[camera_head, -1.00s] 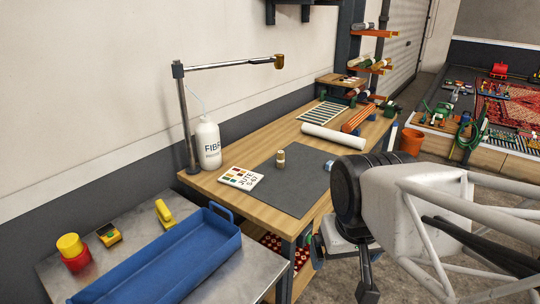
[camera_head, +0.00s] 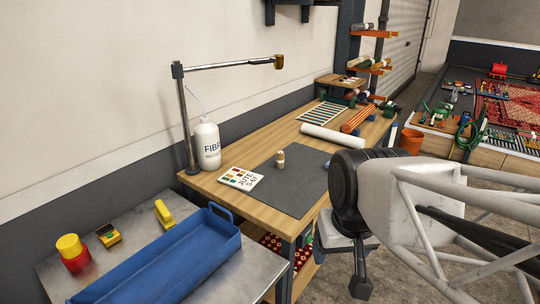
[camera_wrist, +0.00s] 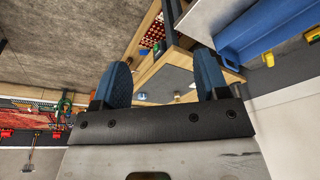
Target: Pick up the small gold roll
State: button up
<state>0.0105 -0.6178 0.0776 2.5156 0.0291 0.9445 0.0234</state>
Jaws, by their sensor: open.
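The small gold roll (camera_head: 280,159) stands upright on the dark grey mat (camera_head: 295,200) on the wooden bench. It looks tan-gold with a paler band, and nothing touches it. My gripper (camera_head: 342,258) hangs in front of the bench's right front edge, to the right of and below the roll in the head view, well apart from it. In the wrist view my gripper's two blue fingers (camera_wrist: 161,78) are spread with empty space between them.
A colour card (camera_head: 241,178) and a white bottle (camera_head: 207,145) are left of the roll. A white roll (camera_head: 333,136) lies behind it. A lamp arm (camera_head: 228,65) reaches over the bench. A blue tray (camera_head: 165,265) sits on the metal table in front.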

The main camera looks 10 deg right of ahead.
jog(key=w+a+m+y, duration=0.3)
jog(key=w+a+y, duration=0.1)
jog(key=w, duration=0.6)
jog(key=w+a+m+y, duration=0.3)
jog(key=w+m, duration=0.1)
jog(key=w, duration=0.6)
jog(key=m+t+y, duration=0.4)
jog(key=m+t, duration=0.6)
jog(key=m, duration=0.8)
send_over(283, 158)
jog(key=s+a, duration=0.4)
jog(key=s, duration=0.6)
notch_tip(283, 158, down, 15)
jog(key=w+d+f+m+t+h, duration=0.1)
jog(key=w+d+f, duration=0.1)
jog(key=w+d+f+m+t+h, duration=0.1)
jog(key=w+d+f+m, duration=0.1)
jog(key=f, duration=0.1)
jog(key=w+d+f+m+t+h, duration=0.1)
jog(key=w+f+m, duration=0.1)
jog(key=f, duration=0.1)
jog(key=shift+w+d, duration=0.1)
jog(key=shift+d, duration=0.3)
jog(key=shift+x, duration=1.3)
jog(key=shift+r, duration=0.15)
